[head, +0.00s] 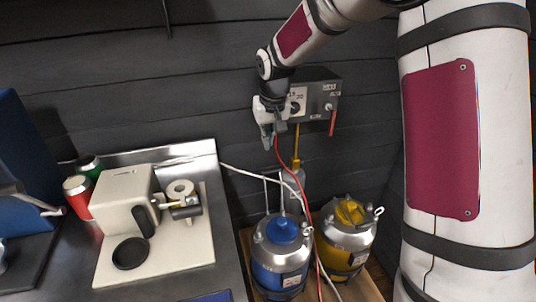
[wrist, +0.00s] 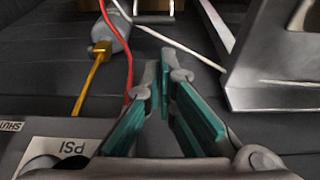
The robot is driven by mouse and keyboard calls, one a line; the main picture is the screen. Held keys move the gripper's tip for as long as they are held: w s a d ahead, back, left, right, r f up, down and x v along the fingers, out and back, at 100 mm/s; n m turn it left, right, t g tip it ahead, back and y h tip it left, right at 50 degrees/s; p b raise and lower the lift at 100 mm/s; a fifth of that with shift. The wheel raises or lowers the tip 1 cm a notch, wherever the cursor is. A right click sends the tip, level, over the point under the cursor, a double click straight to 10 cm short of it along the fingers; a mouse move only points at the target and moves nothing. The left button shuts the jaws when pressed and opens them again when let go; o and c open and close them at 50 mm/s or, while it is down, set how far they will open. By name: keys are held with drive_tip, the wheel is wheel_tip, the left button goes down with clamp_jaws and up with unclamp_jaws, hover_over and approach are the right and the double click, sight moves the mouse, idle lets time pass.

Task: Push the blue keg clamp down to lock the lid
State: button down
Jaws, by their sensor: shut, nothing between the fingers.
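My gripper (head: 270,140) is high above and slightly left of the keg, in front of the wall box. In the wrist view my gripper (wrist: 164,85) shows teal fingers shut together at the tips with nothing between them. The blue keg is not clearly visible in the wrist view.
A yellow keg (head: 345,245) stands right beside the blue one. A wall box (head: 316,100) with a dial and red lever is behind my gripper. Red (head: 306,200) and white hoses hang near the kegs. A metal counter (head: 226,240) with a cream machine (head: 125,195) is at left.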

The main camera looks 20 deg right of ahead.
drive_tip(key=x, duration=1)
drive_tip(key=shift+w+f, duration=0.15)
drive_tip(key=shift+f, duration=0.1)
